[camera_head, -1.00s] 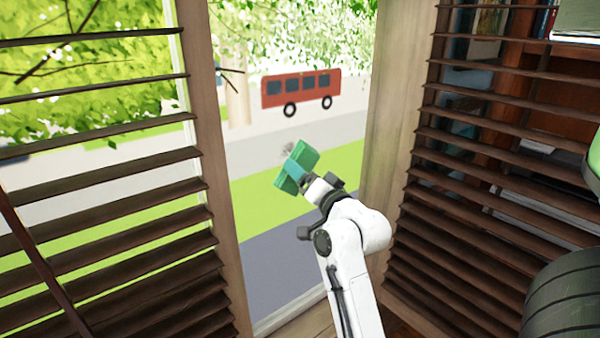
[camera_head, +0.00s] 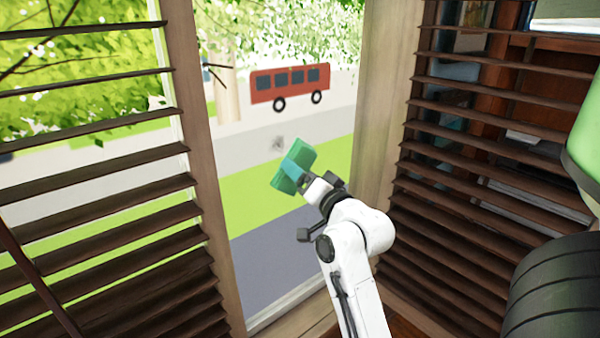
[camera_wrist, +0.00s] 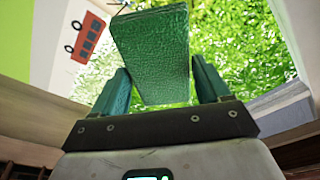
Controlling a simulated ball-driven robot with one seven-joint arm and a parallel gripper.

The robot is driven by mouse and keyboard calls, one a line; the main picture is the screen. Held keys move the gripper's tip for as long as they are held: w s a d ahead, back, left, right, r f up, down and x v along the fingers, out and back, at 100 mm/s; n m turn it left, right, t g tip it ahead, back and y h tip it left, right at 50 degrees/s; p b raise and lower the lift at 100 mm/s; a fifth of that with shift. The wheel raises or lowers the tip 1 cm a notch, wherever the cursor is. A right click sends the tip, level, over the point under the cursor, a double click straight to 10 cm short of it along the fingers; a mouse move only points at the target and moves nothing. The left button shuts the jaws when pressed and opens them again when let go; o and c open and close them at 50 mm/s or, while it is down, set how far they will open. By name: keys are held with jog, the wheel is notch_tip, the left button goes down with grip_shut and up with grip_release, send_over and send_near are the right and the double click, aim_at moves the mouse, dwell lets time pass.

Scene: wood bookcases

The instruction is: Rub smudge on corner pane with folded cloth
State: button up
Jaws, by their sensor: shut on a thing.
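The folded green cloth (camera_head: 295,165) is held in my gripper (camera_head: 301,179), in front of the corner pane (camera_head: 240,165). In the wrist view the cloth (camera_wrist: 152,52) sticks out between the two green fingers of my gripper (camera_wrist: 160,90), which is shut on it. The smudge (camera_head: 278,143) is a small grey patch on the pane, just above and to the left of the cloth in the head view. I cannot tell whether the cloth touches the glass. I cannot make out the smudge in the wrist view.
Dark slatted blinds (camera_head: 90,190) stand left of the pane, and more slats (camera_head: 480,180) stand on the right. Wooden posts (camera_head: 200,150) frame the pane. A red bus (camera_head: 290,86) and trees show beyond the glass. A green rounded thing (camera_head: 588,135) is at the right edge.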

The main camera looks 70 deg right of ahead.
jog(key=shift+w, duration=0.1)
jog(key=r+p+x, duration=0.1)
jog(key=p+x, duration=0.1)
jog(key=x, duration=0.5)
jog(key=shift+a, duration=0.35)
jog(key=shift+x, duration=1.05)
dwell(0.7)
jog(key=shift+w+f, duration=0.1)
jog(key=shift+f, duration=0.05)
jog(key=shift+s+d, duration=0.55)
jog(key=shift+d, duration=0.2)
jog(key=shift+s+d, duration=0.55)
jog(key=shift+d, duration=0.25)
jog(key=shift+w+d, duration=0.1)
